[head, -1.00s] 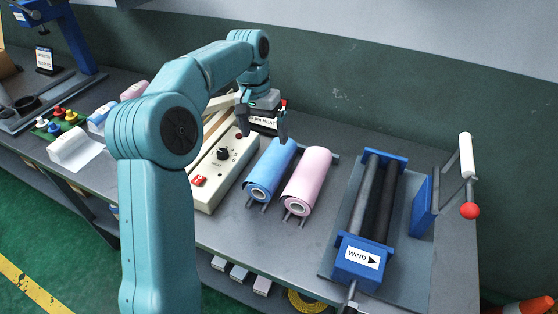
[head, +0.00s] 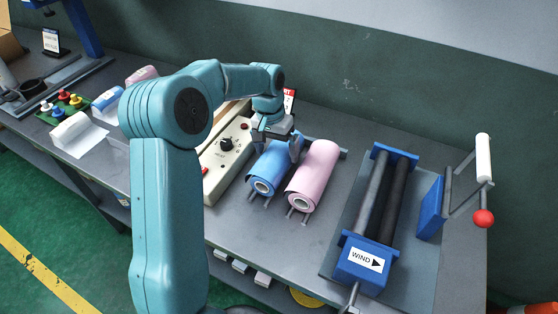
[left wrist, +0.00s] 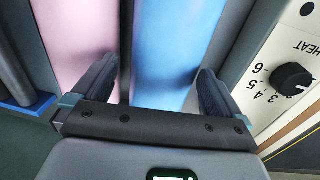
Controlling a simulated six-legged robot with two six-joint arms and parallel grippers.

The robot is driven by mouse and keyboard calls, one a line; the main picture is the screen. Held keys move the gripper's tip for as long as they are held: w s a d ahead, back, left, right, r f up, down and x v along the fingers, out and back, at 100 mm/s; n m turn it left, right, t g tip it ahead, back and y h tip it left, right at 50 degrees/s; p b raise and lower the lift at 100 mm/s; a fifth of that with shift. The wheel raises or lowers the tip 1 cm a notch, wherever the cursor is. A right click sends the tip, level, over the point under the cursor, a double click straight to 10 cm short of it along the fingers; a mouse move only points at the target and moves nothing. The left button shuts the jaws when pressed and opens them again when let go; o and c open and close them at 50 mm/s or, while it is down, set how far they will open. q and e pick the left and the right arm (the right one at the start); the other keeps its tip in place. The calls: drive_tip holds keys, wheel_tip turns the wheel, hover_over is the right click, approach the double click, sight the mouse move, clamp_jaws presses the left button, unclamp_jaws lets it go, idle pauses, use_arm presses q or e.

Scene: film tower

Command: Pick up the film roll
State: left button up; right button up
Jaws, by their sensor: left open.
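A blue film roll (head: 268,172) and a pink film roll (head: 314,176) lie side by side on small metal rails on the bench. My left gripper (head: 278,148) is open above the far part of the blue roll and hides some of it. In the left wrist view, my left gripper (left wrist: 158,85) has its fingers spread on either side of the blue roll (left wrist: 172,55). One finger is over the edge of the pink roll (left wrist: 78,35). I cannot tell if the fingers touch either roll. My right gripper is not in view.
A beige control box with a black knob (head: 226,144) stands left of the rolls. A blue winder (head: 362,262) marked WIND, with a crank (head: 483,160), is at the right. Colored buttons (head: 68,99) and more rolls are at the left. Bare bench lies in front of the rolls.

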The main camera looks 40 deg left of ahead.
sight(278, 153)
use_arm(q)
drive_tip(key=f, duration=0.5)
drive_tip(key=shift+d+f+p, duration=0.1)
drive_tip(key=shift+d+p, duration=0.2)
drive_tip(key=shift+p, duration=0.05)
drive_tip(key=shift+w, duration=0.15)
drive_tip(key=c, duration=1.5)
drive_tip(key=shift+o, duration=0.2)
wheel_tip(278, 153, up, 20)
drive_tip(key=shift+p, duration=0.4)
